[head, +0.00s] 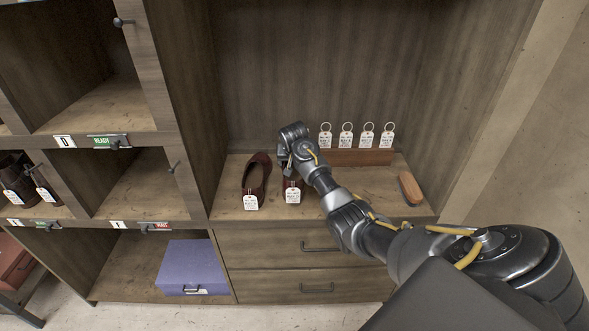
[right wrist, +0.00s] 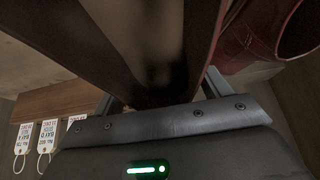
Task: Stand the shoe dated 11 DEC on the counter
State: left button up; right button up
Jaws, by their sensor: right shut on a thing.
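Two dark red-brown shoes stand side by side on the counter (head: 226,204) in the head view. The left shoe (head: 256,174) has a white tag (head: 251,202) at its front end. The right shoe (head: 291,183) has a similar white tag (head: 292,196); the dates are too small to read. My right gripper (head: 289,170) is over the right shoe, shut on it, and hides most of it. In the right wrist view the held shoe (right wrist: 203,45) fills the space between the fingers, and the other shoe (right wrist: 247,40) is beside it. My left gripper is not in view.
A wooden block (head: 360,157) with several ringed white tags (head: 346,136) stands behind. A brush (head: 410,188) lies at the counter's right end. Cubbies (head: 140,185) line the left side, with a purple box (head: 190,266) below. The counter's front right is partly clear.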

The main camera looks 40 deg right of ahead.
jog(key=shift+d+f, duration=0.25)
jog(key=shift+d, duration=0.05)
jog(key=shift+f+p, duration=0.35)
jog(key=shift+f, duration=1.15)
jog(key=o, duration=1.3)
jog(key=shift+a, duration=0.1)
jog(key=v, duration=1.2)
jog(key=shift+w, duration=0.1)
